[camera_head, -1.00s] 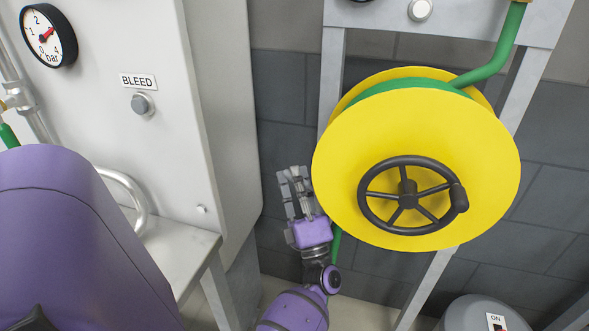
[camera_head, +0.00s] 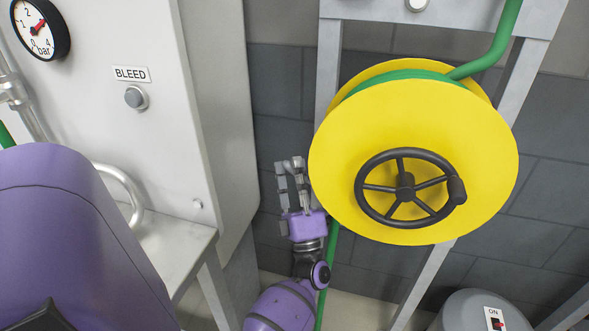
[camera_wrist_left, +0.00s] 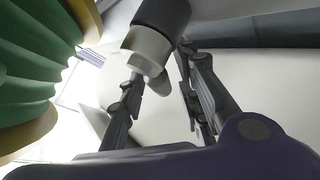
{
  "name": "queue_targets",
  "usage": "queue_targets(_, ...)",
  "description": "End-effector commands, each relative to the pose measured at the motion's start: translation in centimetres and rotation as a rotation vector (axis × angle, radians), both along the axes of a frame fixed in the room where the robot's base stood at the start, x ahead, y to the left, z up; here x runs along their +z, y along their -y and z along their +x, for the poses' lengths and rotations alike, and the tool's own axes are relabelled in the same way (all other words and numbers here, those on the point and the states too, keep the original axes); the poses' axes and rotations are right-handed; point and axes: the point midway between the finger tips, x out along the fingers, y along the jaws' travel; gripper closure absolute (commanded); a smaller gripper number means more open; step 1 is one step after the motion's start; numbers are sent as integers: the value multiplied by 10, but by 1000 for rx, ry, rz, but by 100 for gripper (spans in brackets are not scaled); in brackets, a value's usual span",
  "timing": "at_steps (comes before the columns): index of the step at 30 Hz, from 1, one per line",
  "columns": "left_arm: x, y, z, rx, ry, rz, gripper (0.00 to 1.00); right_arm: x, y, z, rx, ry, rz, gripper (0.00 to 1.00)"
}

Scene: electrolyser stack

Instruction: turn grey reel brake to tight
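The yellow reel (camera_head: 350,195) with a green hose wound on it hangs on a light grey frame. My left gripper (camera_head: 292,167) is beside the reel's left edge in the head view, fingers upward. In the left wrist view a grey cylindrical knob (camera_wrist_left: 158,35), dark with a lighter grey end, lies near the fingertips; it looks like the reel brake. My left gripper (camera_wrist_left: 160,85) has its two fingers apart, one on each side of the knob's end; I cannot tell whether they touch it. The brake's markings do not show. My right gripper is not in view.
A black handwheel (camera_head: 405,190) with a crank knob is on the reel's front. A white cabinet with a BLEED button (camera_head: 135,97) and a gauge (camera_head: 38,28) stands left. A grey unit with an ON switch (camera_head: 494,319) is at lower right.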

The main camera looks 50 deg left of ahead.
Motion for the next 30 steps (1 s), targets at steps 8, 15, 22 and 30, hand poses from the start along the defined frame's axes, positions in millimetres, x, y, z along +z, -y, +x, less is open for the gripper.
queue_targets(8, -1, 0, 0, -1, 0, -1, 66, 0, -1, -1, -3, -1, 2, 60)
queue_targets(15, -21, 15, -9, 0, -3, -4, 66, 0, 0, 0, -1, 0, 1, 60)
queue_targets(22, -58, 45, -27, 0, -4, -4, 66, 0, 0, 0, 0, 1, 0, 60)
queue_targets(30, -84, 67, -40, 0, 0, -1, 66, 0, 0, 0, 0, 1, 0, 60)
